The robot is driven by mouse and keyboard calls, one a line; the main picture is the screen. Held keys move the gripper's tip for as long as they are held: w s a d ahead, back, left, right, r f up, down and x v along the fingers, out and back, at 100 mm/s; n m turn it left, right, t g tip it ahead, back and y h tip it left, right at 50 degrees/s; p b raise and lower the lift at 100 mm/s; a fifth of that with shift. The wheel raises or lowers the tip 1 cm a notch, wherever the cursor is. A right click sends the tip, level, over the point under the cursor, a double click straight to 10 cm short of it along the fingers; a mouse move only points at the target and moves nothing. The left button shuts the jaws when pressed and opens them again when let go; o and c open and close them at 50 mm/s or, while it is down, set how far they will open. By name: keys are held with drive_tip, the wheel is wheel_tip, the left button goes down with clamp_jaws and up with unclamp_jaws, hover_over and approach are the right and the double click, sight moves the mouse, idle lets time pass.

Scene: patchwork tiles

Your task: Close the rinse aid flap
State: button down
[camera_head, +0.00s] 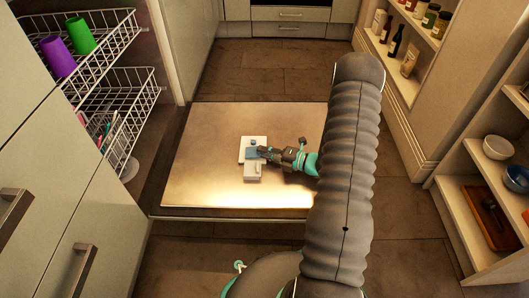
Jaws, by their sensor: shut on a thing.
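The dishwasher door (205,150) lies open and flat, with a white dispenser panel (243,142) in its middle. A small blue flap (251,154) is on the panel, with a small round blue part (253,142) just above it. A light grey lidded box (252,172) is at the panel's lower end. My gripper (261,151) reaches in from the right, its fingertips shut at the blue flap's right edge. The fingers cover that edge, and the flap's exact tilt is too small to tell.
Wire racks (110,85) with a purple cup (58,58) and a green cup (80,35) stand at the left. Shelves with jars and bottles (409,62) and bowls (497,147) line the right. The metal door surface around the dispenser is bare.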

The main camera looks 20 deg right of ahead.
drive_tip(key=c, duration=1.2)
unclamp_jaws()
drive_tip(key=shift+d, duration=0.1)
drive_tip(key=shift+v, duration=3.95)
drive_tip(key=shift+r, duration=0.2)
